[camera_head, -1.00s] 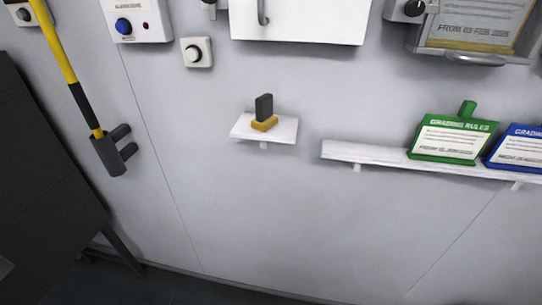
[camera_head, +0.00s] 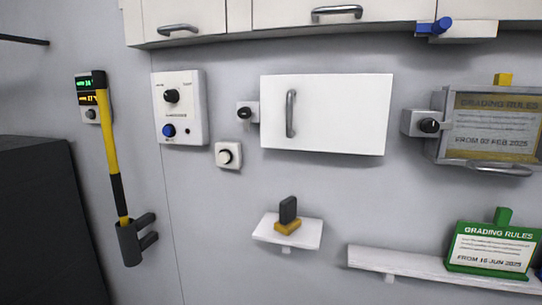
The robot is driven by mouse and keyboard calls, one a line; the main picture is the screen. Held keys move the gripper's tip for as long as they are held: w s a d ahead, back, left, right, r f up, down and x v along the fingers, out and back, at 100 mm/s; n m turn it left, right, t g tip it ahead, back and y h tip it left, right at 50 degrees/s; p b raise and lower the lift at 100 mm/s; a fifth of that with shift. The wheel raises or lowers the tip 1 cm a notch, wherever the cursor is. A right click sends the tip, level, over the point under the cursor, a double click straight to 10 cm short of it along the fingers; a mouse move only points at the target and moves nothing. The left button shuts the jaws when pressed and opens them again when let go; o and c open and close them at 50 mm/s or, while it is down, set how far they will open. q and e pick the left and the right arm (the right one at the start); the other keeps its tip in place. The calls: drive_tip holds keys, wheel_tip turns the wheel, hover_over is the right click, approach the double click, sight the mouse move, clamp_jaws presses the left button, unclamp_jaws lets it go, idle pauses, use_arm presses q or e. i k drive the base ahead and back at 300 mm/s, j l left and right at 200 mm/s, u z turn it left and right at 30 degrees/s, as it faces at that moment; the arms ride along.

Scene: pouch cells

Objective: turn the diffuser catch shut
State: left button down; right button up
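No part is labelled as the diffuser catch, and I cannot tell which part it is. A blue knob or lever (camera_head: 437,27) sticks out at a white box (camera_head: 470,31) at the upper right. A dark knob (camera_head: 247,114) sits on a small plate left of the white wall door (camera_head: 340,115), which looks closed. Another dark knob (camera_head: 429,125) sits on a grey block left of the framed grading rules sheet (camera_head: 490,128). Neither of my grippers is in view.
White cabinets (camera_head: 226,20) with handles run along the top. A control box (camera_head: 180,108), a round switch (camera_head: 228,155) and a yellow-handled tool (camera_head: 110,150) in a holder are on the wall. A small shelf (camera_head: 310,236) and a long shelf (camera_head: 410,263) stick out below. A dark cabinet (camera_head: 45,220) stands at left.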

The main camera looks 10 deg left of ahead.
sight(245, 113)
drive_tip(key=j+z, duration=0.1)
drive_tip(key=j, duration=0.4)
drive_tip(key=k+j, duration=0.15)
drive_tip(key=j, duration=0.35)
drive_tip(key=j+z, duration=0.15)
drive_tip(key=j, duration=0.35)
drive_tip(key=k+j, duration=0.2)
drive_tip(key=j, duration=0.3)
drive_tip(key=k+j+z, duration=0.15)
drive_tip(key=j, duration=0.35)
drive_tip(key=i, duration=0.05)
